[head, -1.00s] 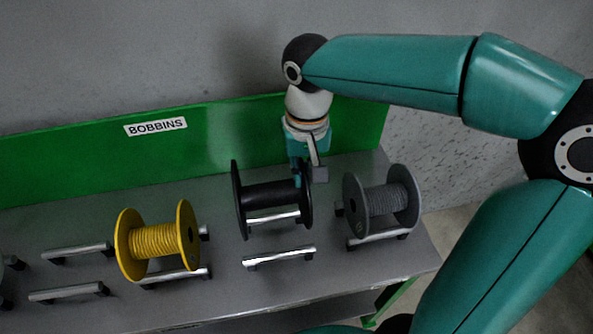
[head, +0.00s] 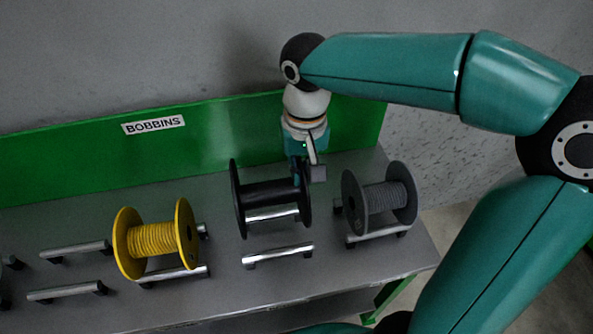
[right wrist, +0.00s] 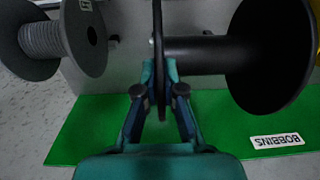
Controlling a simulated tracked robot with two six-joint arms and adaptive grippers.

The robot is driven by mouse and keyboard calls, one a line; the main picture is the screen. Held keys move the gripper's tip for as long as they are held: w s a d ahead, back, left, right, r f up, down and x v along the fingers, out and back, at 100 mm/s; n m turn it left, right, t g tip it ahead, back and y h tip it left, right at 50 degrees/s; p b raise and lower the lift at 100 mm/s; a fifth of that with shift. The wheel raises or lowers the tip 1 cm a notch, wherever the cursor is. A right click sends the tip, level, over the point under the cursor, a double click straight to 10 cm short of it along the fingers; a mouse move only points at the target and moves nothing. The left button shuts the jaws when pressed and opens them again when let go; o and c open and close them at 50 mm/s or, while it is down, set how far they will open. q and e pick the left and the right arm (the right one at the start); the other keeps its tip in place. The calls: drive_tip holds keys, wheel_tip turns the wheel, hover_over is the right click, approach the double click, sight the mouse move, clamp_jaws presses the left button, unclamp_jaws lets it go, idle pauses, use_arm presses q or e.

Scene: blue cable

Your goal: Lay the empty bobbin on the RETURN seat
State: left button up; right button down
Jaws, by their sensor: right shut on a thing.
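The empty bobbin (head: 268,195) is black, with a bare core and two wide flanges. My right gripper (head: 300,172) reaches down from behind and is shut on the rim of its right flange. In the right wrist view the two fingers (right wrist: 159,88) pinch that flange, seen edge-on, and the black core (right wrist: 200,52) runs off to the right. The bobbin appears held over a pair of silver rails, with the front rail (head: 278,255) bare; I cannot tell whether it touches them. No RETURN label is readable. My left gripper is not in view.
A yellow-wound bobbin (head: 152,240) sits on rails to the left, and a grey-wound bobbin (head: 382,197) on rails to the right, close by. An empty rail pair (head: 75,250) lies farther left. A green back panel (head: 60,154) labelled BOBBINS stands behind the grey shelf (head: 222,275).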

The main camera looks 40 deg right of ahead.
sight(301, 201)
drive_tip(key=shift+f+b, duration=3.2)
drive_tip(key=shift+f, duration=0.95)
drive_tip(key=shift+f+b, duration=0.45)
drive_tip(key=shift+f, duration=0.2)
drive_tip(key=c, duration=1.2)
unclamp_jaws()
wheel_tip(301, 201, up, 12)
drive_tip(key=shift+d+f, duration=0.1)
